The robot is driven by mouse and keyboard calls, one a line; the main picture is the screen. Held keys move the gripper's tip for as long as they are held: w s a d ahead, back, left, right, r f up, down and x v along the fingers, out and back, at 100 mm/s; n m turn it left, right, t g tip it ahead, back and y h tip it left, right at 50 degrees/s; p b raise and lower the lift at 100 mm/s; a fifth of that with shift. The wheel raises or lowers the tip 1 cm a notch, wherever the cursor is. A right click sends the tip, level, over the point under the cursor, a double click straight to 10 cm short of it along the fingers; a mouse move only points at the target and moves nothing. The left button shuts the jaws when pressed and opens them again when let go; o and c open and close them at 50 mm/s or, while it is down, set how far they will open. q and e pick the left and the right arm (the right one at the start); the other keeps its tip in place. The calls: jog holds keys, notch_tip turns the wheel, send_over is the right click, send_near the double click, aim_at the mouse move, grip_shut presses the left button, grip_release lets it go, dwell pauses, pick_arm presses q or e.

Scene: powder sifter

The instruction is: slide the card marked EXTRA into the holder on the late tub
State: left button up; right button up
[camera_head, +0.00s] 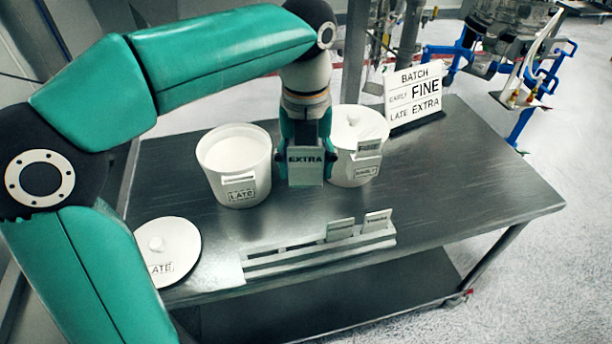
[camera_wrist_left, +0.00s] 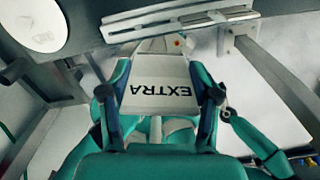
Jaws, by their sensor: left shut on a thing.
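My left gripper (camera_head: 305,172) is shut on the EXTRA card (camera_head: 305,165) and holds it upright above the table, between the two tubs. The card also shows in the left wrist view (camera_wrist_left: 160,86), with its lettering upside down between the fingers. The late tub (camera_head: 232,158) is white, open at the top and full of white powder, and stands just left of the gripper. Its front carries a LATE label and a small card holder (camera_head: 240,181) that looks empty. My right gripper is not in view.
The early tub (camera_head: 345,150), with its lid on and a card in its front, stands close right of the gripper. The LATE lid (camera_head: 172,240) lies front left. A card rack (camera_head: 290,262) holds two cards. A batch sign (camera_head: 412,98) stands behind. The table's right side (camera_head: 490,180) is clear.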

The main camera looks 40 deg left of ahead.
pick_arm(q)
jog(key=s+a+f+n+p, duration=0.1)
jog(key=a+n+p, duration=0.2)
jog(key=a, duration=1.4)
jog(key=shift+a+p, duration=0.2)
jog(key=shift+p, duration=0.8)
jog(key=shift+f+b, duration=2.9)
jog(key=shift+f, duration=1.55)
jog(key=shift+f+b, duration=0.4)
jog(key=shift+f, duration=0.2)
jog(key=o, duration=1.1)
